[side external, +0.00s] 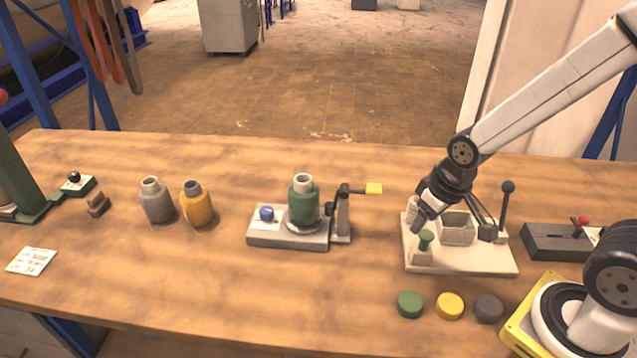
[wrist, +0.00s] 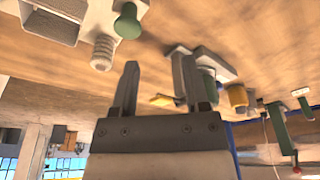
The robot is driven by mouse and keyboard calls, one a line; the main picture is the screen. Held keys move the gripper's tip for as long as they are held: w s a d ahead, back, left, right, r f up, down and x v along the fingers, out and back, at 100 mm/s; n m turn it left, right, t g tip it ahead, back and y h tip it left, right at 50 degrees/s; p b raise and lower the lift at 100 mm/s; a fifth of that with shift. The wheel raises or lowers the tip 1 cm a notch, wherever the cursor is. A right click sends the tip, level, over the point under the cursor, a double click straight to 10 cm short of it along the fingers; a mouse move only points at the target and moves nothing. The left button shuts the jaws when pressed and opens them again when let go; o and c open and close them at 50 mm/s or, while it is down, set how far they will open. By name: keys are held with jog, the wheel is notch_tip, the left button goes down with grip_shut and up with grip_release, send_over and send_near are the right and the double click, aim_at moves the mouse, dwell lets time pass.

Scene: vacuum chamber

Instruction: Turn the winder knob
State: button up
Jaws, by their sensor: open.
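The unit that seems to be the winder (side external: 290,238) stands mid-table, with a green bottle (side external: 304,205) on its round plate and a blue knob (side external: 266,214) at its left. A dark crank on its right post ends in a yellow knob (side external: 374,189); I cannot tell which knob is the winder knob. My gripper (side external: 420,218) is right of the crank, over the cream fixture, apart from both knobs. In the wrist view, my gripper (wrist: 160,63) is open and empty. The yellow knob (wrist: 160,100) shows between its fingers, farther off.
The cream fixture (side external: 460,263) carries a grey box, a green knob and a black ball lever (side external: 507,187). Coloured discs (side external: 450,306) lie in front. Grey and yellow bottles (side external: 196,207) stand left of the winder. Wood between winder and fixture is clear.

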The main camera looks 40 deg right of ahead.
jog(key=shift+o, duration=0.2)
jog(key=o, duration=0.3)
jog(key=shift+w+v, duration=0.55)
jog(key=shift+v, duration=2)
jog(key=w+a+r+n+g, duration=0.1)
jog(key=w+a+r+n, duration=0.15)
jog(key=w+n, duration=0.55)
jog(key=w+a+r+n, duration=0.1)
jog(key=w+a+n, duration=0.2)
jog(key=w, duration=0.8)
jog(key=n+g, duration=0.2)
jog(key=n, duration=1.1)
send_over(266, 210)
notch_tip(266, 210, down, 12)
jog(key=shift+f, duration=0.1)
jog(key=shift+f, duration=3.8)
